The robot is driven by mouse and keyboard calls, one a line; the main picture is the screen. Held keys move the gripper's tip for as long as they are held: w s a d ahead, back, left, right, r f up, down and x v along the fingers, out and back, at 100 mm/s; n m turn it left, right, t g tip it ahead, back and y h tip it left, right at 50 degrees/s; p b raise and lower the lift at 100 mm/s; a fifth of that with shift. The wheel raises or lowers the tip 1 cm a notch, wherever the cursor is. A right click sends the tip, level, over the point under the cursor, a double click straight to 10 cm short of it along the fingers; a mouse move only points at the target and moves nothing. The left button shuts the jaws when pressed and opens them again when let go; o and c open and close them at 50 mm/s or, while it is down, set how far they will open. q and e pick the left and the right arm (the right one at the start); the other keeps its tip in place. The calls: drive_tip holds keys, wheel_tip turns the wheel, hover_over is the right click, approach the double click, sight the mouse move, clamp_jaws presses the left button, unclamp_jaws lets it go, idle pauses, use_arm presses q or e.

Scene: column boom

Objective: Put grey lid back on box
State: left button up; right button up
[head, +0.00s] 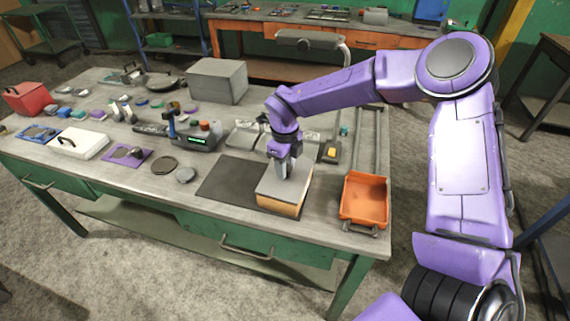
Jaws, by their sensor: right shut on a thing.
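A tan box (281,208) stands near the front edge of the workbench, right of its middle. The grey lid (269,189) is over the top of the box and looks roughly level with it. I cannot tell whether it rests fully on the rim or sits slightly above. My right gripper (284,171) points down from above and is shut on the grey lid, near its middle; its fingertips hide the exact grip. My left gripper is not in view.
A dark mat (228,180) lies left of the box, and an orange tray (364,198) stands close on its right. A large grey block (217,81) stands at the back. A white case (79,145) and several small tools fill the bench's left side.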

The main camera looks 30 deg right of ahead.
drive_tip(key=shift+f, duration=0.35)
idle(0.5)
idle(0.7)
drive_tip(key=o, duration=1.6)
drive_tip(key=shift+r+p, duration=3.25)
drive_tip(key=shift+r, duration=0.25)
drive_tip(key=shift+s, duration=0.1)
drive_tip(key=shift+c, duration=0.2)
clamp_jaws()
